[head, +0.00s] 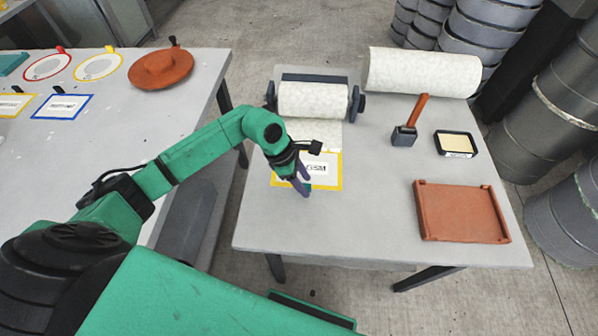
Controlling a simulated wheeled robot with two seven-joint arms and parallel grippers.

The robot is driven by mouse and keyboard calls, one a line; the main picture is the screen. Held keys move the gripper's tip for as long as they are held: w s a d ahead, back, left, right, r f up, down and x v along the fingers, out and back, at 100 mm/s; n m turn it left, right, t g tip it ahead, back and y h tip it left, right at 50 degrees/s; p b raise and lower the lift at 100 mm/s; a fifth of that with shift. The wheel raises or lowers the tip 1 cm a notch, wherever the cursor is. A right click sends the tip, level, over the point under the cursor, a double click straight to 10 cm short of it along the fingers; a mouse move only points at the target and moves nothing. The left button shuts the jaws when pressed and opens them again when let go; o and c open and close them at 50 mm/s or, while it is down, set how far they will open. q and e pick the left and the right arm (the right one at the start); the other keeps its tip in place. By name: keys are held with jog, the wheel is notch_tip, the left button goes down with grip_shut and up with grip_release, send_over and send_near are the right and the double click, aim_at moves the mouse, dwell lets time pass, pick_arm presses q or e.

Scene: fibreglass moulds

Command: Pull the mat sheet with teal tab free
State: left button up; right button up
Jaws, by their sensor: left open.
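A pale mat sheet (318,132) comes off a roll (313,100) on a dark stand and lies flat on the right table towards me. A yellow-bordered card (331,182) with a printed label lies at its near end. A small patch of teal shows beside my fingertips; I cannot tell surely whether it is the tab. My left gripper (303,184) points down over the card, its purple fingers apart. It hides part of the card, and I cannot tell whether the fingers touch anything. My right gripper is not in view.
A larger pale roll (424,72), a brush or mallet (410,121), a black tray (456,144) and a brown mould (461,212) are on the right table. The left table holds a brown round mould (160,69) and several bordered cards. Dark drums stand at right.

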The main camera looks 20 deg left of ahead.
pick_arm(q)
grip_shut()
jog(key=shift+s, duration=0.1)
jog(key=shift+s+d+p, duration=0.2)
jog(key=shift+s+p, duration=0.05)
jog(key=shift+s, duration=0.55)
jog(key=shift+s+d+p, duration=0.2)
jog(key=shift+s, duration=0.55)
jog(key=shift+s+d+p, duration=0.2)
jog(key=shift+s+p, duration=0.05)
jog(key=shift+s, duration=0.55)
jog(key=shift+s+d+p, duration=0.25)
jog(key=shift+s+d, duration=0.05)
jog(key=shift+s, duration=0.9)
jog(key=shift+s+d+p, duration=0.2)
jog(key=shift+s+d, duration=0.15)
jog(key=shift+s, duration=0.85)
jog(key=shift+s+d+p, duration=0.25)
jog(key=shift+s+d, duration=0.05)
jog(key=shift+s, duration=0.9)
jog(key=shift+r+p, duration=1.65)
jog(key=shift+r, duration=0.95)
